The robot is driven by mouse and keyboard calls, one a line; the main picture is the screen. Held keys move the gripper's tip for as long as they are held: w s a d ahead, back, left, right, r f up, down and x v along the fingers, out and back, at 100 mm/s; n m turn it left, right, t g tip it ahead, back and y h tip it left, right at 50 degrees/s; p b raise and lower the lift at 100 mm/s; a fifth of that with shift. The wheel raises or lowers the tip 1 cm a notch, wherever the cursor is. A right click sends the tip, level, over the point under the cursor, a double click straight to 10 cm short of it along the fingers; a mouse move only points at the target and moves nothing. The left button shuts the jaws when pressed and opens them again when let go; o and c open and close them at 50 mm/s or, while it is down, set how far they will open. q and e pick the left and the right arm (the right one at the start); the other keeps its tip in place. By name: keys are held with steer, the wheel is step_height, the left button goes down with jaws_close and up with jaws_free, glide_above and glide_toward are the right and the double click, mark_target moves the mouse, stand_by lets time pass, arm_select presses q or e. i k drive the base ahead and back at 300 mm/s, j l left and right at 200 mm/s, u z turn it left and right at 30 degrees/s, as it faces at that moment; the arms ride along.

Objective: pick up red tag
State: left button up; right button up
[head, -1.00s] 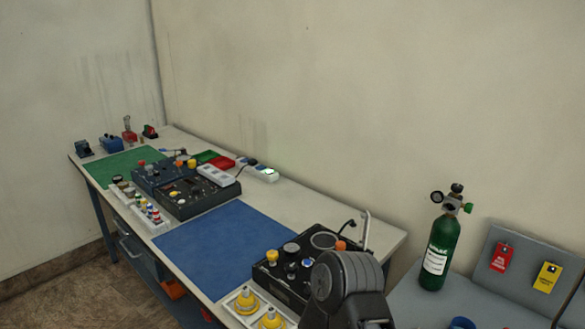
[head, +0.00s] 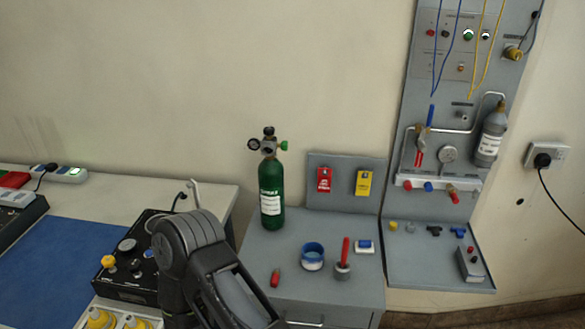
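The red tag (head: 324,180) hangs on a small grey upright board (head: 345,205) at the back of a grey cabinet top, in the head view. A yellow tag (head: 363,183) hangs to its right on the same board. One of my arms shows at the bottom, left of the cabinet, and stands apart from the red tag. No gripper fingers are visible in this view.
A green oxygen cylinder (head: 271,190) with a gauge stands left of the board. In front are a blue-and-white roll (head: 313,256), a red-handled tool (head: 343,260) and a small red item (head: 275,278). A tall grey panel (head: 452,150) stands right, a workbench left.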

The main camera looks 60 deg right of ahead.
mark_target(324, 182)
steer(key=z, duration=3.55)
